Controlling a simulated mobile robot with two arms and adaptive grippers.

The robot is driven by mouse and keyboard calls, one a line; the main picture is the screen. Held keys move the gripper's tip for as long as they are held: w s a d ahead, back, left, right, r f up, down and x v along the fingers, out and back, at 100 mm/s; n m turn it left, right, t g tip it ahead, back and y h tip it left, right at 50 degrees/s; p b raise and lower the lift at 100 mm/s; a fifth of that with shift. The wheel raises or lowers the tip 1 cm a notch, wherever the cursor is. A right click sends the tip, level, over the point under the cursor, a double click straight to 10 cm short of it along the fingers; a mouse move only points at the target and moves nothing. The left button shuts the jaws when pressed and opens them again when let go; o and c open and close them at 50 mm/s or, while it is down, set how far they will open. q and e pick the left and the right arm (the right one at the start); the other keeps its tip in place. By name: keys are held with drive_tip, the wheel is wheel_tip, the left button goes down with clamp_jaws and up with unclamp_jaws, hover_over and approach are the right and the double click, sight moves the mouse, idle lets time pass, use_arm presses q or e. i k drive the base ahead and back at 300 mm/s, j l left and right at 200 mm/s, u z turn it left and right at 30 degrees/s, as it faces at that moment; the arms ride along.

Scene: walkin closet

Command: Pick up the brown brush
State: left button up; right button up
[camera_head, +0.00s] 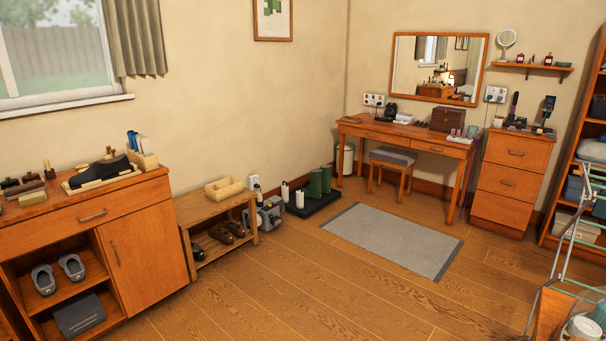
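Several small shoe-care items lie on the left end of the wooden cabinet top (60,209). Among them a low brown block (24,187) looks like a brush, with a darker one (9,183) just to its left. A small upright brown item (49,171) stands to their right. At this size I cannot tell for certain which is the brown brush. Neither of my grippers shows in the head view.
The floor in front (260,300) and the grey rug (393,240) are clear. A metal-framed rack (565,245) stands at right.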

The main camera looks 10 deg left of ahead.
sight(13, 193)
drive_tip(key=i+u, duration=0.1)
drive_tip(key=i, duration=0.45)
drive_tip(key=i+l, duration=0.1)
drive_tip(key=i, duration=0.45)
drive_tip(key=i+l+u, duration=0.15)
drive_tip(key=i, duration=0.4)
drive_tip(key=i+u, duration=0.1)
drive_tip(key=i, duration=0.45)
drive_tip(key=l, duration=0.1)
